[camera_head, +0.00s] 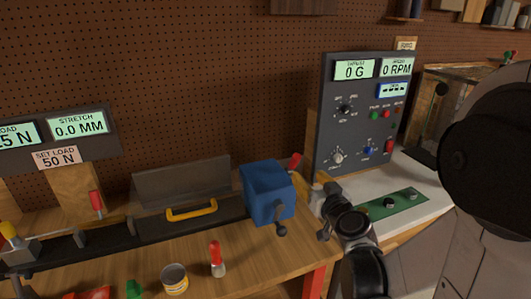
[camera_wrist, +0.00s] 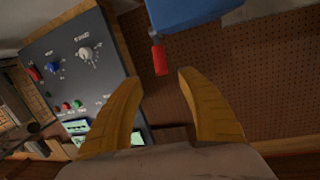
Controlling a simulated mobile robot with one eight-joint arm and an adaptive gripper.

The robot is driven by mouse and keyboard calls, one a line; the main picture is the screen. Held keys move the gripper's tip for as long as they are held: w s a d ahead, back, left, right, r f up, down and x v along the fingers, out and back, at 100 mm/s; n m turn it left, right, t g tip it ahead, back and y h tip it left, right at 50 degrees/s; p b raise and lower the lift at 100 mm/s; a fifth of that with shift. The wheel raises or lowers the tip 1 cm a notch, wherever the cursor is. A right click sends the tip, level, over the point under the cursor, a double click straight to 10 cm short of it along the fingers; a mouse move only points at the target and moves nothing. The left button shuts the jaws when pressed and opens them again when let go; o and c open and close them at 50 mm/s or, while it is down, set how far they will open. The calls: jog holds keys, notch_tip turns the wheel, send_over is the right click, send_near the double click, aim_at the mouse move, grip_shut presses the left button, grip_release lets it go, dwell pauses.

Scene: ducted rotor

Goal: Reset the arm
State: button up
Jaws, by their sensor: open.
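My gripper (camera_wrist: 158,80) is open, with its two orange-yellow fingers spread and nothing between them in the wrist view. Past the fingertips are a red handle (camera_wrist: 159,57) and the underside or side of a blue block (camera_wrist: 195,12). In the head view my arm comes in from the right and reaches over the bench beside the blue block (camera_head: 266,190). The grey control panel (camera_head: 335,125) stands just behind my wrist and fills the left of the wrist view (camera_wrist: 60,45).
The wooden bench (camera_head: 245,265) holds a red-handled tool (camera_head: 216,260), a tin (camera_head: 174,279) and a rail with a yellow handle (camera_head: 192,210). A pegboard wall (camera_head: 200,80) closes the back. A framed case (camera_head: 470,80) stands right.

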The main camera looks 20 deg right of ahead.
jog(key=s+a+n+g+y, duration=0.2)
jog(key=s+a, duration=0.1)
jog(key=a, duration=0.4)
jog(key=s+a+n+g+y, duration=0.1)
jog(key=s+a+g+y, duration=0.15)
jog(key=a, duration=0.45)
jog(key=s+f+g+h, duration=0.1)
jog(key=s+g, duration=0.1)
jog(key=s, duration=0.5)
jog(key=s+a+f+g+h, duration=0.1)
jog(key=s+f+g, duration=0.1)
jog(key=s, duration=0.6)
jog(key=shift+s+a+f+g, duration=0.15)
jog(key=shift+a+f+g, duration=0.1)
jog(key=shift+g, duration=0.1)
